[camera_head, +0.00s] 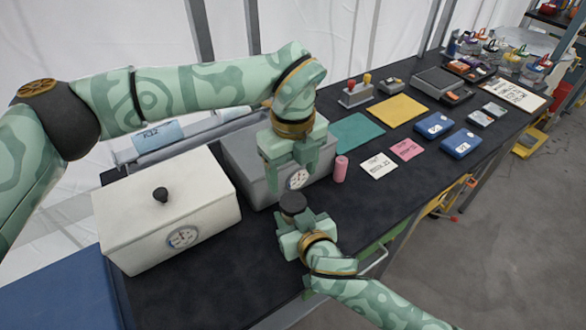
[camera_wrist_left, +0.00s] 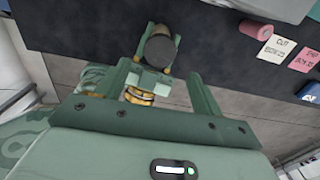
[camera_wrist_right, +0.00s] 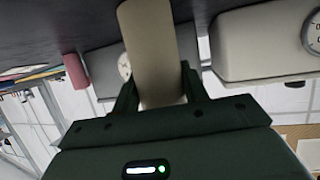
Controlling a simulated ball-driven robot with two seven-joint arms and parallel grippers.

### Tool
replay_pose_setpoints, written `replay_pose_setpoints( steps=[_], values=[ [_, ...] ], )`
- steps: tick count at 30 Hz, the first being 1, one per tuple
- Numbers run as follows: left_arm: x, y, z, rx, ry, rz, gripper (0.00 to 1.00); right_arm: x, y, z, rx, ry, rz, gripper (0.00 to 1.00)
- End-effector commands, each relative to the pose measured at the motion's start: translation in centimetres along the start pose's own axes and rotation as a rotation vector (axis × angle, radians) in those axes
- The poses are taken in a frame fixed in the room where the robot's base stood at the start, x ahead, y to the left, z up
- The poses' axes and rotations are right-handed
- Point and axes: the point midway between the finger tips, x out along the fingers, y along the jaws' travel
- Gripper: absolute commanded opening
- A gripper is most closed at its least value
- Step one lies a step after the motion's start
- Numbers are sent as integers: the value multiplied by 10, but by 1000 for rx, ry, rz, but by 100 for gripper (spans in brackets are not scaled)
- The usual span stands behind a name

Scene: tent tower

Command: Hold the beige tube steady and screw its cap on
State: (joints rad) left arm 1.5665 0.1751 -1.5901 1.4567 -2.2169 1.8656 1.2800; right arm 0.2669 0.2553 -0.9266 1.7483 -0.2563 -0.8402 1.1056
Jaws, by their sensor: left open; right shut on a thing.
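My right gripper (camera_head: 303,226) is shut on the beige tube, holding it above the front of the dark table. The tube (camera_wrist_right: 152,45) shows between its fingers (camera_wrist_right: 160,85) in the right wrist view. A dark round cap (camera_head: 293,202) shows at the tube's upper end; I cannot tell how tightly it sits. The cap (camera_wrist_left: 160,48) also faces the left wrist camera. My left gripper (camera_head: 289,168) points down just above the cap, open and empty. Its fingers (camera_wrist_left: 162,68) stand apart in the left wrist view, with the cap just beyond them.
A cream box (camera_head: 205,205) with a knob and gauge stands at left, and a grey box (camera_head: 240,165) with a gauge behind the grippers. A pink cylinder (camera_head: 340,168) stands close to the right. Cards (camera_head: 379,165) and blue cases (camera_head: 461,143) lie farther right.

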Motion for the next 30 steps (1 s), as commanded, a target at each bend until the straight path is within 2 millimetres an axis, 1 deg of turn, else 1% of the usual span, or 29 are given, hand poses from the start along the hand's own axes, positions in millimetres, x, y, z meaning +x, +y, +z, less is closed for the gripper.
replay_pose_setpoints(
  steps=[5, 8, 11, 18, 21, 25, 30],
  values=[
    [0, 0, 0, 1, 1, -1, 67, 0, 0, 0, 0, 0, 0, 0],
    [4, 0, 0, 1, 2, -1, 67, 0, 0, 0, 0, 0, 0, 0],
    [14, 0, 0, 1, 2, -1, 67, 0, 0, 0, 0, 0, 0, 0],
    [51, 0, -1, 0, 5, 0, 67, 0, 0, 0, 0, 0, 0, 0],
    [65, 0, -1, 0, 4, -1, 67, 0, 0, 0, 0, 0, 0, 0],
    [76, 0, -1, 1, 3, -1, 67, 0, 0, 0, 0, 0, 0, 0],
    [80, -1, 0, 1, 1, -2, 67, 0, 0, 0, 0, 0, 0, 0]
  ],
)
